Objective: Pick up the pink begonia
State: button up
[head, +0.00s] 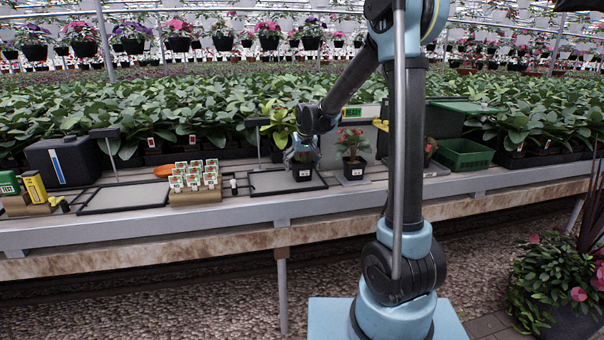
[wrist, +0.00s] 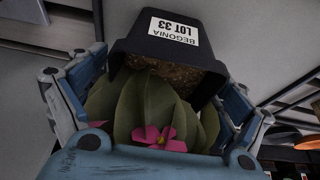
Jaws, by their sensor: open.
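The pink begonia shows in the wrist view as broad green leaves with a pink flower (wrist: 160,138) in a black pot (wrist: 185,65) labelled "BEGONIA LOT 33". In the head view its dark pot (head: 302,173) stands upright on a grey, black-edged mat (head: 268,182) on the bench. My gripper (head: 303,150) reaches down over the plant and hides much of its foliage there. In the wrist view my gripper (wrist: 175,85) is open, with a finger on either side of the plant. I cannot tell whether the fingers touch it.
A red-flowered potted plant (head: 352,148) stands close on the right. White seed packets (head: 194,176) stand left, beside an empty black-edged mat (head: 122,196) and a dark case (head: 62,162). A green crate (head: 465,154) is farther right. Dense leafy plants line the back.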

jog(key=shift+x, duration=1.3)
jog(key=c, duration=1.3)
